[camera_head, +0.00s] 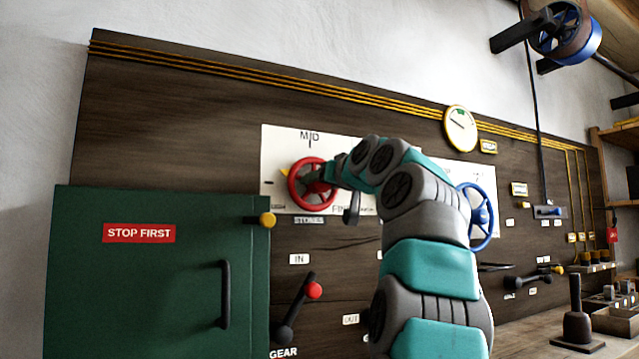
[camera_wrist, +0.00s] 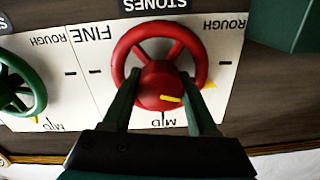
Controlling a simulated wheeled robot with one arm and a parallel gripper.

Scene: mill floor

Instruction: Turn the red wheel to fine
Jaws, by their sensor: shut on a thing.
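The red wheel (camera_head: 308,184) is mounted on a white plate (camera_head: 283,140) on the dark wall panel. MID is at the plate's top and FINE at its lower right. The wheel's yellow pointer (camera_head: 284,172) is at the upper left. The wrist view is upside down; there the red wheel (camera_wrist: 124,47) has FINE to its left and ROUGH to its right. The yellow pointer (camera_wrist: 209,85) lies between ROUGH and MID. My gripper (camera_wrist: 160,78) is shut on the red wheel, one finger each side of its hub. In the head view my arm partly covers the plate.
A green wheel (camera_wrist: 14,88) is beside the red one in the wrist view. A blue wheel (camera_head: 485,215) is to the right, partly behind my arm. A green cabinet (camera_head: 150,290) juts out lower left. A red-knobbed lever (camera_head: 297,308) is below the red wheel.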

